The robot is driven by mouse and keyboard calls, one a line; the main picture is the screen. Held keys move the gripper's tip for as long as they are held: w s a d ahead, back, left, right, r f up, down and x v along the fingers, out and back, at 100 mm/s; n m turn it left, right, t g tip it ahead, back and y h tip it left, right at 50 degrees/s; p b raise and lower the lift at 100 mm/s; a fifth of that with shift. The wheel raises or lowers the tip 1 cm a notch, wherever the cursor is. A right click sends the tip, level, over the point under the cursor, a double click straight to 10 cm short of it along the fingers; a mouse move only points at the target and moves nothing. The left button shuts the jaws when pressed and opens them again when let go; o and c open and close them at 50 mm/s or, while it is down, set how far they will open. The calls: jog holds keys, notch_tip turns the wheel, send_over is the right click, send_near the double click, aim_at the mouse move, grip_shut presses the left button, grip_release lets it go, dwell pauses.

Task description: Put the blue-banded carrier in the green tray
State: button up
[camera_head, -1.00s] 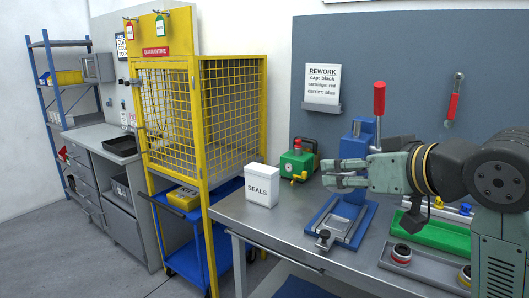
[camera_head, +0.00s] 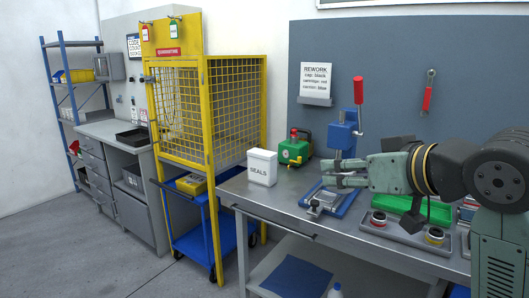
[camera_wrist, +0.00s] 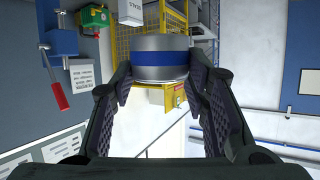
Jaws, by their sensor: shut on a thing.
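The blue-banded carrier (camera_wrist: 160,58) is a short silver cylinder with a wide blue band. In the wrist view my gripper (camera_wrist: 160,78) is shut on it, with one dark finger pad on each side. In the head view my gripper (camera_head: 328,172) is above the bench, in front of the blue press; the carrier cannot be made out there. The green tray (camera_head: 401,204) lies on the bench to the right of the press, below my arm, which partly hides it.
A blue press (camera_head: 342,136) with a red lever stands on the bench (camera_head: 285,201). A grey tray (camera_head: 405,235) with ringed parts lies in front of the green tray. A white SEALS box (camera_head: 262,168), a green device (camera_head: 295,149) and a yellow cage (camera_head: 235,110) are to the left.

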jog(key=shift+s, duration=0.25)
jog(key=w+d+f+m+t+h+b, duration=0.15)
jog(key=w+d+f, duration=0.3)
jog(key=f, duration=0.45)
jog(key=w+d+f+m+g+h+b, duration=0.1)
jog(key=w+d+f+m+h+b, duration=0.15)
jog(key=w+f, duration=0.55)
notch_tip(320, 180, down, 34)
jog(key=w+m+h+b, duration=0.2)
jog(key=m+h+b, duration=0.25)
jog(key=b, duration=0.25)
jog(key=s+a+f+b, duration=0.3)
jog(key=a+f, duration=0.7)
jog(key=f, duration=0.1)
jog(key=s+a+f+h+b, duration=0.1)
jog(key=s+a+f+b, duration=0.3)
jog(key=a+f, duration=0.7)
jog(key=shift+s, duration=0.25)
